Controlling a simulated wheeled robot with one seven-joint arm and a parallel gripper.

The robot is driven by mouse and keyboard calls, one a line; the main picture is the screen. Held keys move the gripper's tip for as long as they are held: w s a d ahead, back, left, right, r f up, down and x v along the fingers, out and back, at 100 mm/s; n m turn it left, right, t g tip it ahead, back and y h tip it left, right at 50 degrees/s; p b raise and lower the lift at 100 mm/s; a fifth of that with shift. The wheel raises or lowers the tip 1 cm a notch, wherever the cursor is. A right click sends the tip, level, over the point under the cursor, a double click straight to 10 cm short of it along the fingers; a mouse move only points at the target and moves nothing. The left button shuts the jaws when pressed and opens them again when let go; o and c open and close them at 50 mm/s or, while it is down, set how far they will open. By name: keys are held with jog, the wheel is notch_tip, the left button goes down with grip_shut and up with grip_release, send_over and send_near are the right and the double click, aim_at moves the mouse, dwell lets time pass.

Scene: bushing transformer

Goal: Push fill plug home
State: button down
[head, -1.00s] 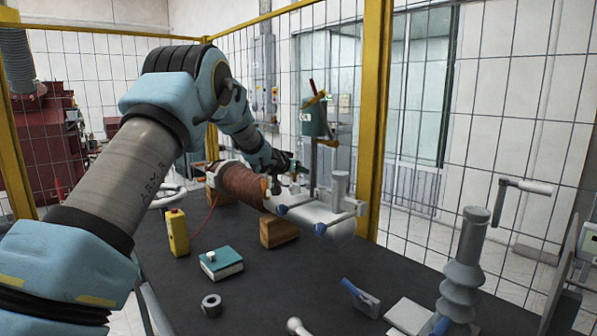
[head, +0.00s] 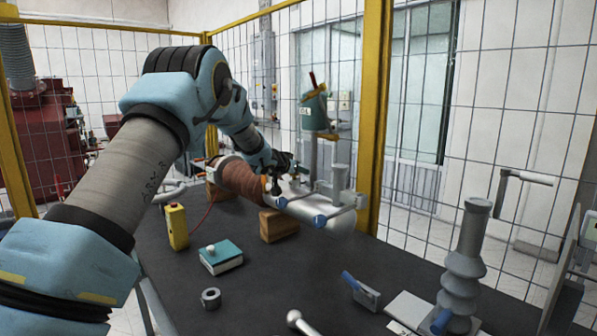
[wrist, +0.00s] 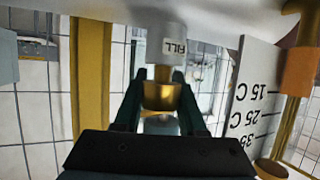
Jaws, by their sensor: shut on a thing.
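The bushing, with a copper-brown wound body (head: 241,180) and a pale metal housing (head: 318,210), lies across wooden blocks on the dark bench. In the wrist view, a white port marked FILL (wrist: 165,48) shows with its lettering upside down. A brass fill plug (wrist: 163,97) sits in line with the port mouth, its narrower brass neck meeting the port's end. My gripper (wrist: 160,104) is shut on the plug, one dark finger on each side. In the head view, my gripper (head: 277,180) is at the housing's near-left end, and the plug's seating there is too small to judge.
A white scale plate (wrist: 252,95) and a brass rod with an orange block (wrist: 298,72) stand close right of the gripper in the wrist view. Mesh fencing is behind.

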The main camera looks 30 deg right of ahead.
jog(key=shift+f+b, duration=0.35)
jog(key=shift+f, duration=0.35)
jog(key=shift+c, duration=2)
grip_release()
jog(key=b+v, duration=0.3)
jog(key=v, duration=0.7)
jog(key=shift+s+a+r, duration=0.2)
jog(key=shift+s+a, duration=0.05)
